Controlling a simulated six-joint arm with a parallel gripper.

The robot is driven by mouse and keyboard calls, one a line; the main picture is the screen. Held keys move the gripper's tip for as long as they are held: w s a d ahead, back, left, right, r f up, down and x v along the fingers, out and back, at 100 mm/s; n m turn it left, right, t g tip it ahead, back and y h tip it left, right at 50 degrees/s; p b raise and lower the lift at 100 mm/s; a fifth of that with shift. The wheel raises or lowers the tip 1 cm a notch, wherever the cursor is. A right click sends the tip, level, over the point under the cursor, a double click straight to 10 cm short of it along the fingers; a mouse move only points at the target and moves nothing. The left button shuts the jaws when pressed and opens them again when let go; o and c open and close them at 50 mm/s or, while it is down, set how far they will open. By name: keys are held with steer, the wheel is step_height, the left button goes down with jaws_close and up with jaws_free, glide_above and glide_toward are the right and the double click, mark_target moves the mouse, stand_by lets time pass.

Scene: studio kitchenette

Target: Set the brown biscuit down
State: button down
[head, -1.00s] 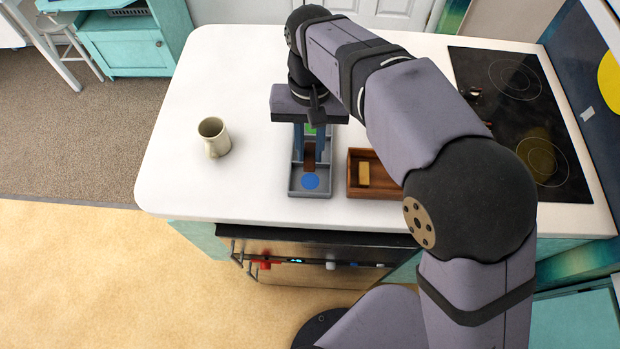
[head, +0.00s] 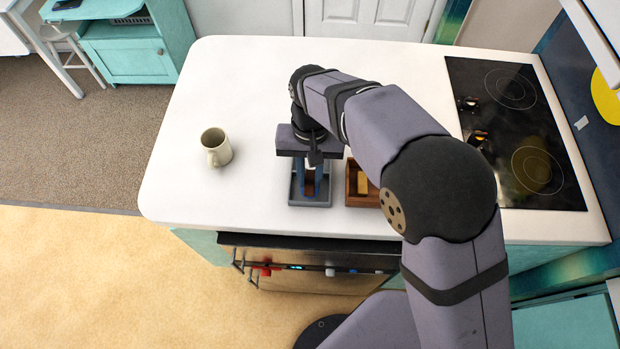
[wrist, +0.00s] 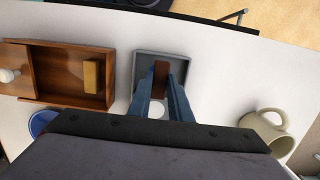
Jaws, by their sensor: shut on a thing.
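The brown biscuit (head: 309,188) is upright between the fingers of my gripper (head: 310,178). It also shows in the wrist view (wrist: 161,78), pinched between the blue fingertips. My gripper is shut on it, over the near part of the grey tray (head: 296,200). The tray also shows in the wrist view (wrist: 148,58). My wrist and gripper hide the tray's far part. I cannot tell whether the biscuit's lower end touches the tray floor.
A wooden box (head: 351,187) holding a yellow block (head: 363,184) stands right of the tray. A cream mug (head: 216,147) stands on the left. A blue round thing (wrist: 40,122) is partly hidden in the wrist view. The black hob (head: 515,130) lies at right.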

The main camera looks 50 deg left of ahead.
mark_target(310, 180)
steer(key=shift+f+p, duration=0.3)
steer(key=shift+f, duration=1.05)
steer(key=shift+f, duration=0.2)
steer(key=c, duration=1.6)
jaws_free()
steer(key=shift+c, duration=0.2)
steer(key=shift+r, duration=0.1)
step_height(310, 180, up, 12)
steer(key=w+a+b, duration=0.1)
steer(key=b, duration=0.2)
steer(key=shift+r, duration=0.1)
